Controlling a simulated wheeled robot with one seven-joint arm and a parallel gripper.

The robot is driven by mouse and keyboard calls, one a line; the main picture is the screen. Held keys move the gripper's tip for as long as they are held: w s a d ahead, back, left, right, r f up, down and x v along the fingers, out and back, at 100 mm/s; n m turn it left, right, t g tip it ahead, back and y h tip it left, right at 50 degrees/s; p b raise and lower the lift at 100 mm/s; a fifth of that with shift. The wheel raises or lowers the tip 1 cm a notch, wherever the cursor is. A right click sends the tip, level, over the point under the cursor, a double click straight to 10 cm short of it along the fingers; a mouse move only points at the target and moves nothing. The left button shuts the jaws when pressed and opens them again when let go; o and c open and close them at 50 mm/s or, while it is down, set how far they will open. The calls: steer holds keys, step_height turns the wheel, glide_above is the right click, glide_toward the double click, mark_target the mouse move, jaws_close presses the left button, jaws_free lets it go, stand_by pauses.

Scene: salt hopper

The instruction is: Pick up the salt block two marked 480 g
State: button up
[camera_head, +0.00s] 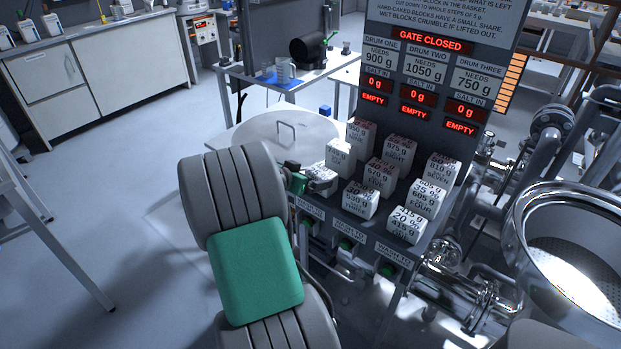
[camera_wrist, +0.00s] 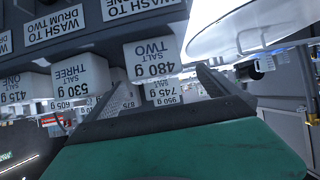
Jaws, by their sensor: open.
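Salt block two (camera_wrist: 150,58) is a white block marked "SALT TWO 480 g", upside down in the wrist view. In the head view it is the white block (camera_head: 321,174) at the left end of the front row on the grey stand, partly covered by my gripper. My gripper (camera_head: 308,183) is open at this block; in the wrist view its dark fingers (camera_wrist: 165,90) point toward the block's lower part in that picture. I cannot tell whether the fingertips are beside the block or just short of it.
Block three, 530 g (camera_head: 358,199), stands close beside it, with block one (camera_head: 407,224) further right and several more blocks behind. A display panel (camera_head: 425,80) reads "GATE CLOSED". A pale round lid (camera_head: 262,130) lies left of the blocks. A steel vessel (camera_head: 523,222) stands at right.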

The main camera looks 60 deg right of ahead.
mark_target(326, 177)
steer(key=shift+s+d+f+g+b, duration=0.3)
steer(key=shift+d+f+b, duration=0.4)
steer(key=shift+f, duration=0.1)
steer(key=shift+s+a+f, duration=0.1)
steer(key=shift+f, duration=0.1)
steer(key=shift+w+f+b, duration=0.2)
steer(key=shift+b, duration=0.15)
steer(key=p+x, duration=0.1)
steer(key=x, duration=0.6)
steer(key=shift+s+d+p, duration=0.25)
steer(key=shift+d+p, duration=0.05)
steer(key=shift+d, duration=0.05)
steer(key=c, duration=1.8)
steer(key=shift+r, duration=0.15)
steer(key=shift+c, duration=0.6)
